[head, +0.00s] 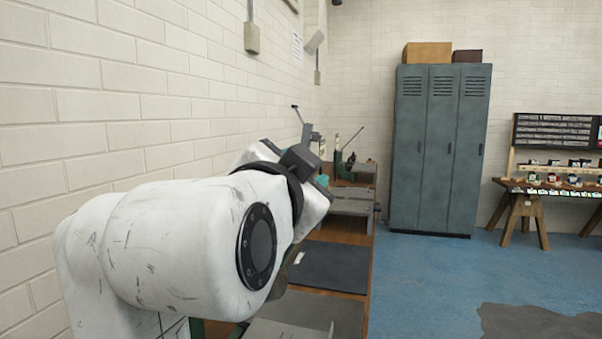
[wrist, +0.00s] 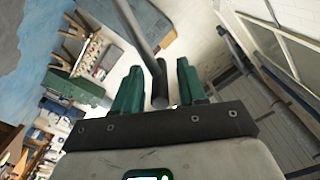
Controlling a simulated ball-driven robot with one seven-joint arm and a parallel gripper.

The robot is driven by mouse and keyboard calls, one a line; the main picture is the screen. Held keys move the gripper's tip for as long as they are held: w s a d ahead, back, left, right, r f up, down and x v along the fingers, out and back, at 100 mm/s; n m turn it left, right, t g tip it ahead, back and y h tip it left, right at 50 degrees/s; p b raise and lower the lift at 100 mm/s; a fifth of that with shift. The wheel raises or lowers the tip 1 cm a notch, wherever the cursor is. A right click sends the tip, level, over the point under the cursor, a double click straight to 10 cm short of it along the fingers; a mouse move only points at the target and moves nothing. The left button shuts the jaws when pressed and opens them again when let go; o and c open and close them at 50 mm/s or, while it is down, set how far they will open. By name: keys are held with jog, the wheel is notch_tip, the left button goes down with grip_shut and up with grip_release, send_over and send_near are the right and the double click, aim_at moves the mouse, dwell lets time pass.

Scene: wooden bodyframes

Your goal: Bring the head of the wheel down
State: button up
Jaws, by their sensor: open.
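My gripper (wrist: 159,88) shows in the wrist view with two green fingers standing apart. A dark grey rod (wrist: 138,35), with a thicker cylindrical end (wrist: 160,92), comes down from the top and reaches into the gap between the fingers. I cannot tell whether it touches either finger. In the head view my white arm hides most of the bench's near part and my fingers. A grey machine part with a thin lever (head: 299,115) sticks up just beyond my wrist. A green machine (head: 344,162) with a slanted lever stands further back. The wheel itself cannot be made out.
A wooden bench (head: 357,233) runs along the white brick wall, with a dark mat (head: 325,266) on it. Grey lockers (head: 437,150) stand at the back. A workbench (head: 550,187) is at right. The blue floor right of the bench is open.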

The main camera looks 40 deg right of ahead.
jog(key=v, duration=1)
jog(key=shift+s+a, duration=0.15)
jog(key=shift+a, duration=0.2)
jog(key=shift+c, duration=0.2)
